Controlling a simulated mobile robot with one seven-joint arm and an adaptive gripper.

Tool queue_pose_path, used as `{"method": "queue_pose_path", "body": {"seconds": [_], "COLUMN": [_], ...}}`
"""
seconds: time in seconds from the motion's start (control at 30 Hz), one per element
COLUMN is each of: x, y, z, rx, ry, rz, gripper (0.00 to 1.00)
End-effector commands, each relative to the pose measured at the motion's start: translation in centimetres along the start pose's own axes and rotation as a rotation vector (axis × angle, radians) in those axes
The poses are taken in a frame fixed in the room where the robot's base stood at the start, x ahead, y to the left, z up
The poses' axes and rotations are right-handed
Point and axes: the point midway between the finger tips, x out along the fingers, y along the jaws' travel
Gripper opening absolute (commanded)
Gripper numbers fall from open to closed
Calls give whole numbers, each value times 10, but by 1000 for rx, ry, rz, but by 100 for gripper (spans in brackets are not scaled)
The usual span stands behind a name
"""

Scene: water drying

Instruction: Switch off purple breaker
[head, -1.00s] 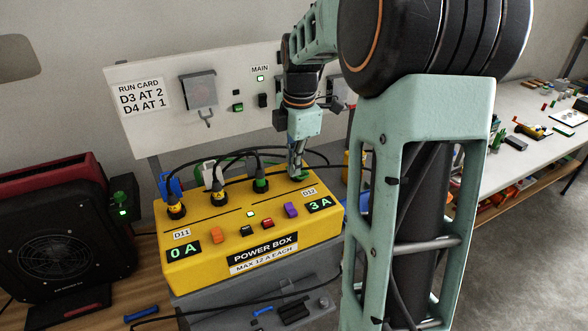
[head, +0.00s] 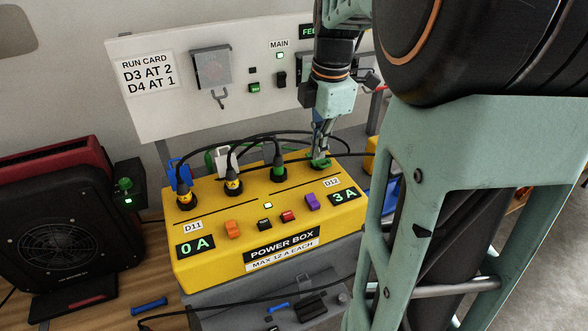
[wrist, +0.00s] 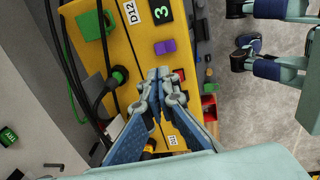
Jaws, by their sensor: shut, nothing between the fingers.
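The purple breaker (head: 312,201) is a small rocker on the front part of the yellow power box (head: 205,262), below the D12 label and left of the 3 A display. In the wrist view the purple breaker (wrist: 165,47) lies just beyond my fingertips. My gripper (head: 321,156) points down over the back right of the box, behind the purple breaker. Its fingers (wrist: 158,73) are shut together and empty. I see no contact with the breaker.
Orange (head: 233,229), black (head: 264,224) and red (head: 288,216) switches share the front part of the box. Black plugs and looping cables (head: 278,172) stand behind them, left of my gripper. A green socket cover (head: 319,163) is close to my fingertips. A black fan unit (head: 70,245) stands left.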

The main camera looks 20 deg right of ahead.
Motion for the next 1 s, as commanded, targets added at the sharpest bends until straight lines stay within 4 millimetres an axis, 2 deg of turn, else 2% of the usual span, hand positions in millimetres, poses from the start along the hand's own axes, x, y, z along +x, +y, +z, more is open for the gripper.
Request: {"method": "queue_pose_path", "body": {"seconds": [0.23,0.37,0.8,1.0], "x": [3,17,107,132], "y": [0,0,-1,0], "z": [0,0,0,0], "rx": [0,0,0,0], "ry": [0,1,1,0], "rz": [-1,-4,-4,-3], "gripper": [0,0,0,0]}}
